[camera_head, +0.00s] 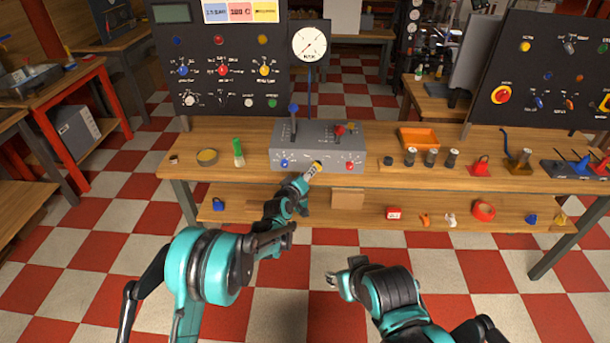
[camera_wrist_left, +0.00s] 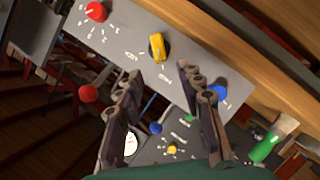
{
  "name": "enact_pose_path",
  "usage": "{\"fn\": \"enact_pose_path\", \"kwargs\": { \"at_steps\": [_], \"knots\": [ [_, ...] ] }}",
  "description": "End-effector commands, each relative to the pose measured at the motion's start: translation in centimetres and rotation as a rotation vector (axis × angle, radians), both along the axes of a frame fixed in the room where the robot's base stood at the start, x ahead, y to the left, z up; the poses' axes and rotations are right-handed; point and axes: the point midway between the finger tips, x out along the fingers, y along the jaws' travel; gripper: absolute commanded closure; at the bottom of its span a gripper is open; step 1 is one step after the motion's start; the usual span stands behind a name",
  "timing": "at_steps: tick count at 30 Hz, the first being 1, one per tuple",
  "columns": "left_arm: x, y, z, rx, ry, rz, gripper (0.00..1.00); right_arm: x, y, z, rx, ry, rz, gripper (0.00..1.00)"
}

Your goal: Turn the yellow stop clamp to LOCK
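The yellow stop clamp (camera_wrist_left: 157,46) sits on a dark round base on the front face of the grey console (camera_head: 345,158). In the left wrist view its long axis runs roughly up and down the picture. Small lettering beside it is too blurred to read surely. My left gripper (camera_wrist_left: 159,72) is open, its two fingers apart and the clamp just beyond and between the tips, with no contact visible. In the head view the clamp (camera_head: 316,165) is partly covered by my left gripper (camera_head: 308,177). My right gripper (camera_head: 344,270) hangs low before the bench, apparently empty.
A red knob (camera_wrist_left: 97,12) and a blue knob (camera_wrist_left: 217,94) flank the clamp on the console face. Levers with blue (camera_head: 293,108) and red (camera_head: 340,130) heads stand on top. A green-topped bottle (camera_head: 238,150) stands left, an orange tray (camera_head: 418,137) right.

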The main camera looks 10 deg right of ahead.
Motion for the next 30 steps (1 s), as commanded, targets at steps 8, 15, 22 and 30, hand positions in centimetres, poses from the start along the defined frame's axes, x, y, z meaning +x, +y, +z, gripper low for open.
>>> {"fn": "enact_pose_path", "kwargs": {
  "at_steps": [8,15,22,30],
  "knots": [
    [3.8,-2.4,-1.5,0.002,0.0,-0.001,0.62,0.0,0.0,-1.9,0.0,0.0,0.0,0.6],
    [5.3,-3.3,-1.8,0.002,0.001,0.0,0.62,0.0,0.0,-2.4,0.0,0.0,0.0,0.6],
    [5.3,-3.3,-1.7,0.002,0.001,0.0,0.62,0.0,0.0,-2.3,0.0,0.0,0.0,0.6],
    [5.3,-3.3,-1.7,0.002,0.001,0.0,1.0,0.0,0.0,-2.3,0.0,0.0,0.0,0.6]
  ]
}}
